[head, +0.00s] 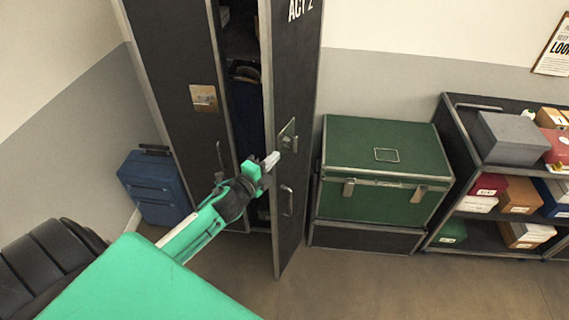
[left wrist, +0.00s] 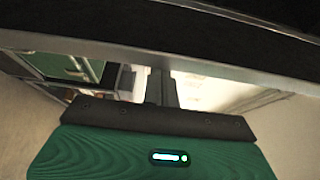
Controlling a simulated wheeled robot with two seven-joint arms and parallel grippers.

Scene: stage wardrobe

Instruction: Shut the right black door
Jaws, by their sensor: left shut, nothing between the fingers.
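The tall black wardrobe has a left black door (head: 172,60) and a right black door (head: 296,80) marked "ACT 2". The right door stands partly open, its grey-trimmed free edge swung out and a dark gap beside it. It carries a latch plate (head: 288,137) and a handle (head: 287,203). My green left gripper (head: 272,160) is shut and empty, its tips overlapping the door's free edge just below the latch plate; I cannot tell if they touch. In the left wrist view the gripper (left wrist: 162,88) points towards a dark panel with a grey edge (left wrist: 150,58). My right gripper is not in view.
A green trunk (head: 385,150) on a dark base stands right of the wardrobe. A shelf rack (head: 462,160) with several boxes is further right. A blue suitcase (head: 155,188) stands on the left. The floor (head: 400,285) in front is clear.

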